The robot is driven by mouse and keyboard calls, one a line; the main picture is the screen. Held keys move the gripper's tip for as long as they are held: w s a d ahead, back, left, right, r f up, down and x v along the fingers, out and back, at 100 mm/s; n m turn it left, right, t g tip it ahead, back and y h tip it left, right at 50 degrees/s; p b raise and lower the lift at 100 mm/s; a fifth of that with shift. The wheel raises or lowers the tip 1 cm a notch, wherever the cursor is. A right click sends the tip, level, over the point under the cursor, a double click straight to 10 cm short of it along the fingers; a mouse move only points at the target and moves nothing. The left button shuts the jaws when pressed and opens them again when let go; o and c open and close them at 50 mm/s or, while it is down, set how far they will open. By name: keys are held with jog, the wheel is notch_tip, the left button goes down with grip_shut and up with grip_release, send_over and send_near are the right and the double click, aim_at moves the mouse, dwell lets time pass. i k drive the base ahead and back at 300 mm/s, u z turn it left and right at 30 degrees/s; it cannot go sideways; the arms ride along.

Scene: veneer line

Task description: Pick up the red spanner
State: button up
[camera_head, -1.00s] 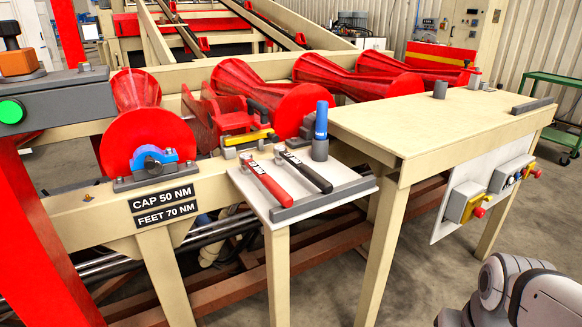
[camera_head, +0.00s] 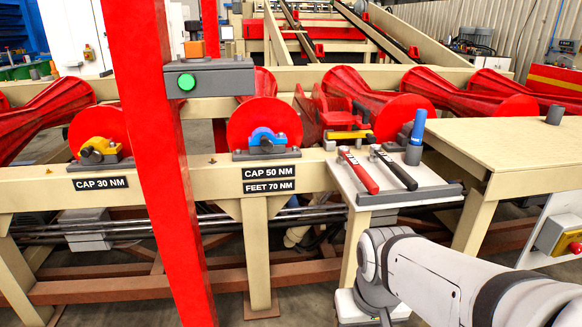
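The red spanner (camera_head: 358,171) lies on a small light-coloured shelf (camera_head: 352,199) right of the centre of the head view. Its head end is at the back and its red handle points towards the front. A black spanner (camera_head: 394,168) lies beside it on the right, roughly parallel and apart from it. My arm reaches in from the lower right, in front of and below the shelf. My gripper cannot be made out in this view.
A grey bar (camera_head: 410,194) edges the shelf's front. A blue-topped post (camera_head: 416,132) stands behind the black spanner. A red upright (camera_head: 163,150) rises on the left. A beige table (camera_head: 510,141) adjoins on the right. Red rollers (camera_head: 262,120) stand behind the beam.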

aim_at(356, 172)
jog(key=u, duration=0.05)
jog(key=i, duration=1)
jog(key=u, duration=0.05)
